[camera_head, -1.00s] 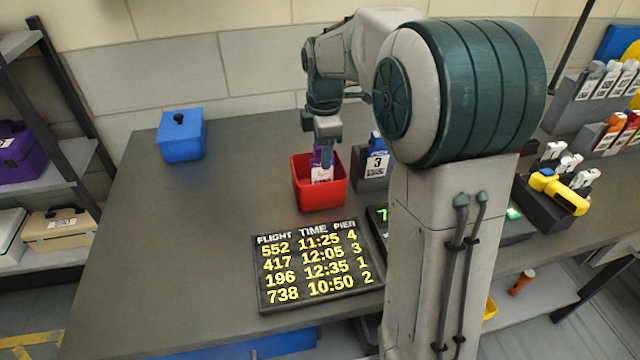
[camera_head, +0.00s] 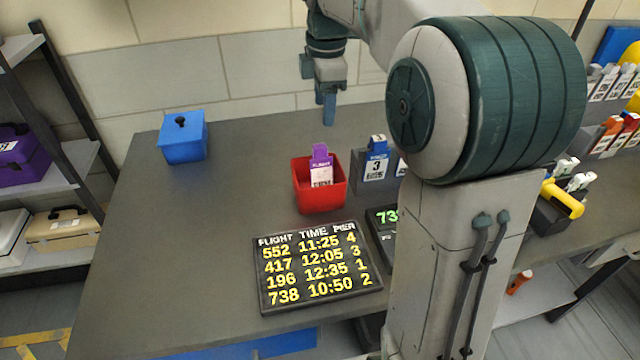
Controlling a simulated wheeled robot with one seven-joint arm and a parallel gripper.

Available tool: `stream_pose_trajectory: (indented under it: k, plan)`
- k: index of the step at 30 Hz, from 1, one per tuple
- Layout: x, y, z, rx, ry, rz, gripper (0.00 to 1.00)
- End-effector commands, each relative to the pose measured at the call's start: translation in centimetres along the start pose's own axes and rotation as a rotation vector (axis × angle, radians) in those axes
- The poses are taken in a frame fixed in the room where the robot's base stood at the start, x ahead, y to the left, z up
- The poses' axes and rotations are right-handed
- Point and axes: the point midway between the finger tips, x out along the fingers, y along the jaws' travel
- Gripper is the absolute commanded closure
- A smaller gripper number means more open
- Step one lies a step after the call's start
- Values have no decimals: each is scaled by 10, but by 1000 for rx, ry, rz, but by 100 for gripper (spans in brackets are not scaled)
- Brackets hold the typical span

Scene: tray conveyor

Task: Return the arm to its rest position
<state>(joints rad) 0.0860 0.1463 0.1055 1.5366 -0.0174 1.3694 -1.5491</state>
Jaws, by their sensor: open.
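My gripper (camera_head: 328,108) is raised above the back of the grey table, apart from everything on it. Its fingers point down and hold nothing that I can see. It is above and behind the red bin (camera_head: 320,200). A purple tag (camera_head: 320,153) with a white label stands in the red bin, its top sticking out above the rim. My arm rises on the right and hides part of the table behind it.
A blue box (camera_head: 183,138) stands at the back left. A holder with a blue tag marked 3 (camera_head: 375,165) is right of the bin. A flight board (camera_head: 315,268) lies in front. Tag racks (camera_head: 600,110) stand far right.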

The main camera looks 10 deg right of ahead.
Motion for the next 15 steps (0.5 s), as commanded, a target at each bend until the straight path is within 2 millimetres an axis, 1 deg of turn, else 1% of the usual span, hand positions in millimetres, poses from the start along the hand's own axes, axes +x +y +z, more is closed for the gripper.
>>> stream_pose_trajectory:
  k: [1, 4, 15]
  plan:
    - [-5, 0, 0, 0, 0, 1, 47]
    - [-9, 0, 0, 0, 0, 0, 47]
    - [-10, 0, 0, 0, 0, 0, 47]
